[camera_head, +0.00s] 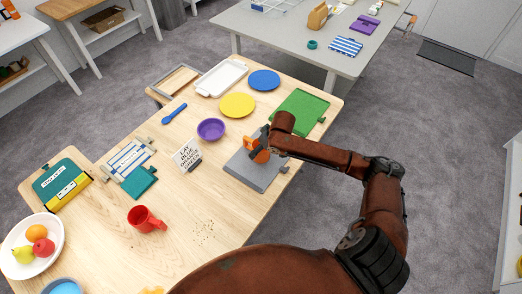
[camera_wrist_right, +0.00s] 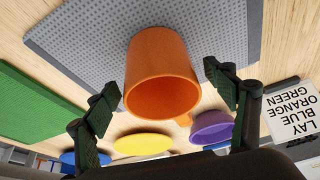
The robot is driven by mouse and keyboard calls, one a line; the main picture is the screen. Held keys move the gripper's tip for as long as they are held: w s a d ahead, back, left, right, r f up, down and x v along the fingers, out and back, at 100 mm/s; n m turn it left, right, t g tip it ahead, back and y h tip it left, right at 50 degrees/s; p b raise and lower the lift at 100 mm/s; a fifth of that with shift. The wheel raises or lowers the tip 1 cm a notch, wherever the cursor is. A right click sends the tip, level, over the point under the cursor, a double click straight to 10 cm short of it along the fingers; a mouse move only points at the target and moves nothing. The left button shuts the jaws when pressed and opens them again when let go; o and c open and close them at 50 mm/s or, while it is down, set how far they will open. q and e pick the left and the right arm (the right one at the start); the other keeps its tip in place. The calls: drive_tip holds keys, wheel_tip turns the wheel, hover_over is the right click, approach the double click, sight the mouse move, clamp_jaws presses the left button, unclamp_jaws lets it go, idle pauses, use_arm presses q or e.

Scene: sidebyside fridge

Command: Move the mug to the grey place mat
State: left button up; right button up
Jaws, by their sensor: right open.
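An orange mug (camera_wrist_right: 163,65) stands on the grey place mat (camera_head: 242,172), which also shows behind it in the right wrist view (camera_wrist_right: 85,35). The mug's open rim faces the wrist camera; in the head view the mug (camera_head: 261,156) is partly hidden by my gripper. My right gripper (camera_wrist_right: 165,88) is open, one finger on each side of the mug with visible gaps. A red mug (camera_head: 144,219) stands on bare wood nearer the front left. My left gripper is not in view.
A small sign (camera_head: 186,155) reads "LAY BLUE ORANGE GREEN". A fruit plate (camera_head: 14,262) is at front left. Wood around the red mug is mostly clear.

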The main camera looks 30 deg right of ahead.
drive_tip(key=p+v, duration=0.1)
drive_tip(key=v, duration=0.7)
drive_tip(key=shift+r, duration=0.2)
